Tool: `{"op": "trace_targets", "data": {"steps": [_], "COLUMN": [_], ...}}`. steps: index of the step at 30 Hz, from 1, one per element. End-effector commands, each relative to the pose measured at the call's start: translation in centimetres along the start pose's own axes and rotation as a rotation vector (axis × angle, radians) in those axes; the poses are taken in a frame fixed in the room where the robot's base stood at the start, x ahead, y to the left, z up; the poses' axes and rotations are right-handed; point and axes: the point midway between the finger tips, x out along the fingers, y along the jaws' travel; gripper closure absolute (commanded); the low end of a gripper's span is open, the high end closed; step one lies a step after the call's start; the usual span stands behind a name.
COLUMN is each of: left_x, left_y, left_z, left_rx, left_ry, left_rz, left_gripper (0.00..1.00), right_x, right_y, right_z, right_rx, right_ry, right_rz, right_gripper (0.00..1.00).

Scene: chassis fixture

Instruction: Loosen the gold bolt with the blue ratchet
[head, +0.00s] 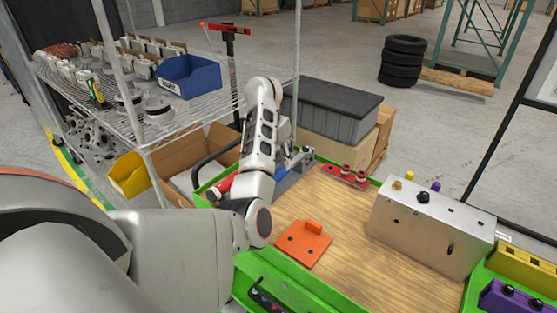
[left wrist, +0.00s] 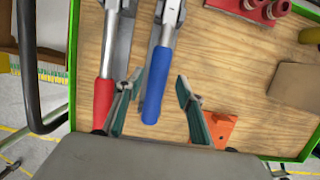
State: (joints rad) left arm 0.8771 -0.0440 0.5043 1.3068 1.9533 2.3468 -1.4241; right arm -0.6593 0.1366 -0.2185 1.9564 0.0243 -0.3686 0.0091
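The blue ratchet (left wrist: 157,85) lies on the wooden worktop beside a red-handled ratchet (left wrist: 104,105) in the left wrist view. In the head view its blue handle (head: 281,172) is mostly hidden by my arm. My left gripper (left wrist: 159,82) is open, with a finger on each side of the blue handle and nothing clamped; it also shows in the head view (head: 299,158). The metal chassis block (head: 425,235) stands on the right of the worktop. Gold bolts (head: 397,186) show on its top, near a purple one (head: 435,187). My right gripper is not in view.
An orange plate (head: 300,243) lies mid-worktop. A red socket holder (head: 346,175) sits at the back edge. Yellow (head: 527,264) and purple (head: 517,297) fixtures stand at the lower right. A green rim edges the worktop. Bare wood (head: 350,225) lies between plate and chassis.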

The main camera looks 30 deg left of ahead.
Motion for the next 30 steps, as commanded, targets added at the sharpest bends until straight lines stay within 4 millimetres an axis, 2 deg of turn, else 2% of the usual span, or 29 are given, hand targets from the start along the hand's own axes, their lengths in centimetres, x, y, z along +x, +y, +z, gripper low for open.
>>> {"op": "trace_targets", "data": {"steps": [1,6,17,21,30], "left_x": [1.0,2.8,6.7,7.5,7.4], "left_y": [0.1,0.1,0.0,0.0,0.1], "left_z": [-0.1,-0.2,-0.2,-0.1,0.1], "left_rx": [0.0,0.0,-0.001,0.0,0.0], "left_ry": [0.001,0.002,0.004,0.002,-0.001], "left_rz": [0.001,0.002,0.0,0.0,0.001], "left_gripper": [0.62,0.62,0.62,0.62,0.62], "right_x": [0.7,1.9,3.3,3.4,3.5], "right_y": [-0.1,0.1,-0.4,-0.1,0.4], "right_z": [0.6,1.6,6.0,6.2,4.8], "right_rx": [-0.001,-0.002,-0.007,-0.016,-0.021], "right_ry": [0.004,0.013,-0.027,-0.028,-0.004], "right_rz": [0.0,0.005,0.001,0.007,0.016], "right_gripper": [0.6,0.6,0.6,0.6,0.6]}}
